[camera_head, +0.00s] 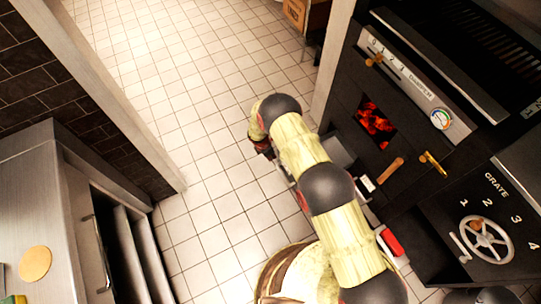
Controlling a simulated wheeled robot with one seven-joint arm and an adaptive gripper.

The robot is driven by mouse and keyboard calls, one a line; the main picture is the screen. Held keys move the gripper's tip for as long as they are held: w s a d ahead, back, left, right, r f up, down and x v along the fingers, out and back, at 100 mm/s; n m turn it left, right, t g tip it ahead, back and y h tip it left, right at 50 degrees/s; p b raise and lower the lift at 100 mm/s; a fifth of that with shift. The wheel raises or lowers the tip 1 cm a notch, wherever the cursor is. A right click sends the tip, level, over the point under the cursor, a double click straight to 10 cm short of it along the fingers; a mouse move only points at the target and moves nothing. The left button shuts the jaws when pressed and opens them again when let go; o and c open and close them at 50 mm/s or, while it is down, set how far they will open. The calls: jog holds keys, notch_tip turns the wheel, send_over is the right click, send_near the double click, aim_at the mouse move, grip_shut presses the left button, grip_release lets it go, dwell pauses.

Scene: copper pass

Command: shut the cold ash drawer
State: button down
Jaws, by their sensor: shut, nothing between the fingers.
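The black stove (415,120) stands at the right, with glowing embers (376,122) behind its window. Low at its left side, a grey panel (338,150) juts out over the floor, partly behind my arm; it may be part of an ash drawer. A small white label (367,184) sits lower down, and a red block on a white part (391,242) lower still. I cannot tell which belongs to the cold ash drawer. My arm reaches up and left across the stove's front. My gripper (263,149) shows only as a small dark end, shut and empty, left of the grey panel.
A round wooden tub (285,270) stands under my arm. A grey cabinet (70,215) with an open front is at the left. The tiled floor (200,60) is clear ahead.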

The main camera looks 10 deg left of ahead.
jog(key=w+d+f+b, duration=0.2)
jog(key=d+f, duration=0.2)
jog(key=shift+w+b, duration=0.4)
jog(key=shift+d, duration=0.15)
